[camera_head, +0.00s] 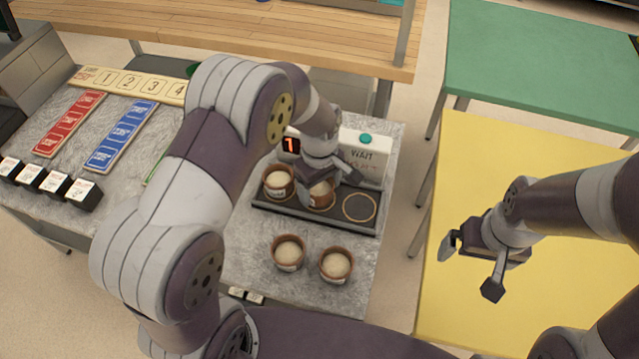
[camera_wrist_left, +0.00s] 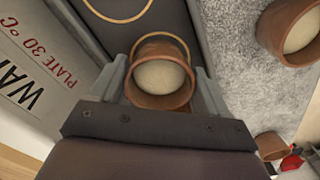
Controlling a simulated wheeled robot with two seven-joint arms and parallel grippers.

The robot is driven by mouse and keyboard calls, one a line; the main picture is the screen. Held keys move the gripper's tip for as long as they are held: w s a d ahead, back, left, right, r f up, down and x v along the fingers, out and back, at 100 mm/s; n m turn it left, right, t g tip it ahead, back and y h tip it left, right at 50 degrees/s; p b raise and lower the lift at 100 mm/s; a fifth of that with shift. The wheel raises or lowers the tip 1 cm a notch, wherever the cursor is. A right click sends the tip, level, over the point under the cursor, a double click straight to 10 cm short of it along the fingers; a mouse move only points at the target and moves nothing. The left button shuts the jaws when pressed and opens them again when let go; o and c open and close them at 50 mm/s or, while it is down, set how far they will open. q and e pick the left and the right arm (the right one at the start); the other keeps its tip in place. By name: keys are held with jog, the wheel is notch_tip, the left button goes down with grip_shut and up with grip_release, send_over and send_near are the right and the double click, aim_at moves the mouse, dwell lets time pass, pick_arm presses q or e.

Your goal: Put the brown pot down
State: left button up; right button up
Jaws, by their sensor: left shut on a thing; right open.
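My left gripper (camera_head: 322,190) is shut on a brown pot (camera_head: 320,196) with a pale filling. In the left wrist view the pot (camera_wrist_left: 160,80) sits upright between the two fingers. It is over the middle ring of the dark plate (camera_head: 262,204); part of that ring shows behind it. I cannot tell whether its base touches the plate. A similar pot (camera_head: 278,183) stands at the plate's left ring, and the right ring (camera_head: 359,207) is empty. My right gripper (camera_head: 470,268) is open and empty above the yellow table (camera_head: 560,300).
Two more brown pots, a left one (camera_head: 288,253) and a right one (camera_head: 336,266), stand on the grey counter in front of the plate. A white panel (camera_head: 365,158) with a red display rises behind the plate. Coloured strips and small black blocks lie at left.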

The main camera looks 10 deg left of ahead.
aim_at(320, 186)
pick_arm(q)
jog(key=shift+f, duration=0.1)
jog(key=o, duration=1.2)
jog(key=shift+c, duration=0.2)
notch_tip(320, 186, up, 12)
jog(key=s+a+f+m, duration=0.1)
jog(key=s+a+m, duration=0.2)
jog(key=s+m, duration=0.2)
jog(key=s+a+f+m+t, duration=0.1)
jog(key=s+a+m, duration=0.2)
jog(key=s+m, duration=0.2)
jog(key=s, duration=0.3)
jog(key=shift+s+f+m, duration=0.15)
jog(key=shift+s+m, duration=0.15)
jog(key=shift+s, duration=0.05)
